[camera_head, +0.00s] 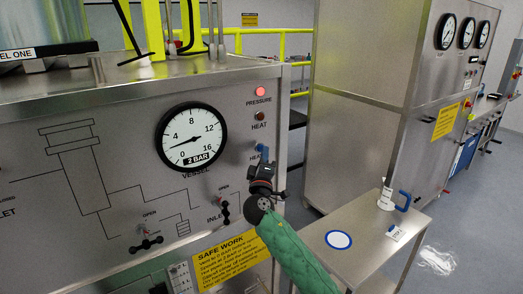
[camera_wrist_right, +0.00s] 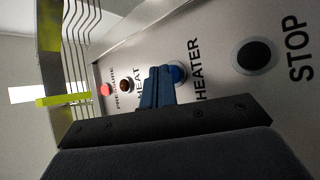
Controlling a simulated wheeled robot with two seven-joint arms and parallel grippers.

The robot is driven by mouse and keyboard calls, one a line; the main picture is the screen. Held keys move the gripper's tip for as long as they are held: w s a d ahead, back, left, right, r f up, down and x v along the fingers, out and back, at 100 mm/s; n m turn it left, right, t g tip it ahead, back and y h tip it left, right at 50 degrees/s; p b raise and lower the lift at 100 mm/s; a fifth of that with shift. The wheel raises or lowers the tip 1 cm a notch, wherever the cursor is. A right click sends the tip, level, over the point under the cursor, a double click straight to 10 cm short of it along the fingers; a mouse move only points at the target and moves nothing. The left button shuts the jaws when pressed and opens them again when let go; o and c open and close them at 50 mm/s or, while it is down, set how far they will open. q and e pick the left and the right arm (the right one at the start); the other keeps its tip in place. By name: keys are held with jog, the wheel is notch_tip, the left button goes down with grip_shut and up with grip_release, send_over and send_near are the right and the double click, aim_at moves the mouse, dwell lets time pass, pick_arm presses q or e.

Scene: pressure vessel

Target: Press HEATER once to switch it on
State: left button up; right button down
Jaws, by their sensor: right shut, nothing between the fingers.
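The blue HEATER button (camera_wrist_right: 179,73) is on the steel panel (camera_head: 85,110), beside its HEATER label in the right wrist view. My right gripper (camera_wrist_right: 158,84) is shut and empty, with its blue fingertips at the button's edge in that view. I cannot tell whether they touch it. In the head view my right gripper (camera_head: 263,150) is in front of the panel's right edge and covers the button and part of its label. The HEAT lamp (camera_head: 260,116) looks dark; it also shows dark in the right wrist view (camera_wrist_right: 127,85). My left gripper is not in view.
The PRESSURE lamp (camera_head: 260,91) glows red above HEAT. A black STOP button (camera_wrist_right: 258,55) is close to HEATER. The vessel gauge (camera_head: 191,137) and black valve handles (camera_head: 224,211) are left of my gripper. A small steel table (camera_head: 365,250) stands at the right.

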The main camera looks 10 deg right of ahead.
jog(key=shift+w, duration=0.3)
dwell(0.5)
jog(key=shift+s+b, duration=0.15)
jog(key=shift+b, duration=0.15)
jog(key=shift+s+d, duration=0.2)
jog(key=shift+s, duration=0.4)
jog(key=shift+s+d, duration=0.3)
jog(key=shift+s, duration=0.5)
jog(key=shift+s+d, duration=0.25)
jog(key=shift+s, duration=0.55)
jog(key=shift+s+d, duration=0.3)
jog(key=shift+s, duration=0.5)
jog(key=shift+f, duration=0.1)
